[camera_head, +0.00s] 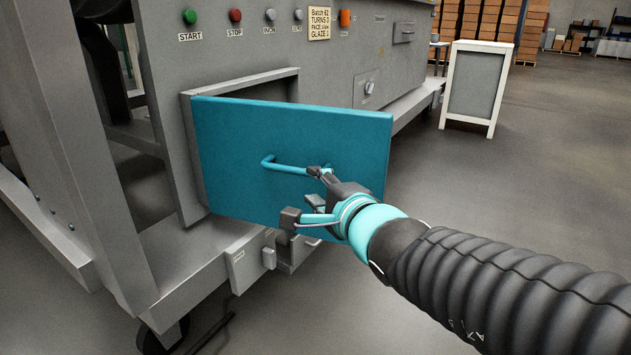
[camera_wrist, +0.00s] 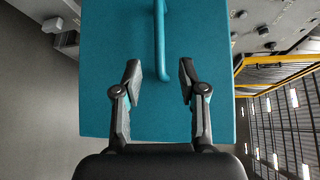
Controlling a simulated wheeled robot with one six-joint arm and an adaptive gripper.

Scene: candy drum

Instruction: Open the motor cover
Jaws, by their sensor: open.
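The teal motor cover (camera_head: 290,140) stands ajar on the grey machine, swung out from its opening with its right side away from the machine. Its bar handle (camera_head: 285,167) runs across the middle of the panel. My gripper (camera_head: 308,192) is open at the right end of the handle. In the wrist view the cover (camera_wrist: 120,45) fills the middle, and the handle (camera_wrist: 160,45) reaches down between the fingertips of my open gripper (camera_wrist: 160,75). The fingers appear apart from the bar on both sides.
The grey machine (camera_head: 330,50) has a row of buttons above the cover, including a green start button (camera_head: 190,16). A small latch box (camera_head: 250,262) sits below the cover. A white-framed board (camera_head: 475,88) stands at the right. Floor is clear right of the cover.

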